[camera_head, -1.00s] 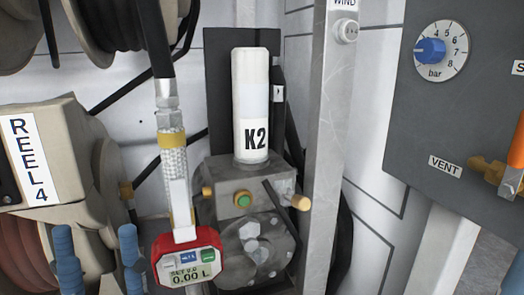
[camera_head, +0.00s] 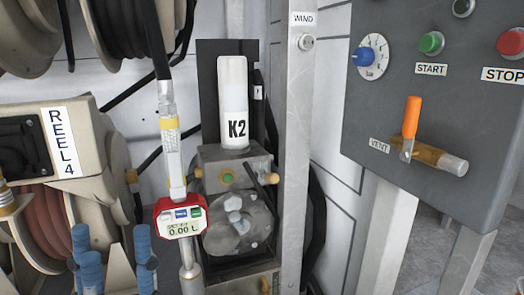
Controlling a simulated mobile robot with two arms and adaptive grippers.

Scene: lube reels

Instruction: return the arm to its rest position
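My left gripper (camera_head: 115,244) is at the bottom left, with its blue ribbed fingers pointing up. The fingers stand apart and I see nothing held between them, so it looks open. Its palm and wrist are below the picture. It is in front of the lower part of the beige reel 4 housing (camera_head: 88,165); I cannot tell how far apart they are. The red meter with the 0.00 L display (camera_head: 182,218) hangs to the right of the fingers, apart from them. My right gripper does not show.
The K2 bottle (camera_head: 234,92) stands on a grey pump block (camera_head: 208,162). A metal post (camera_head: 297,150) rises right of it.

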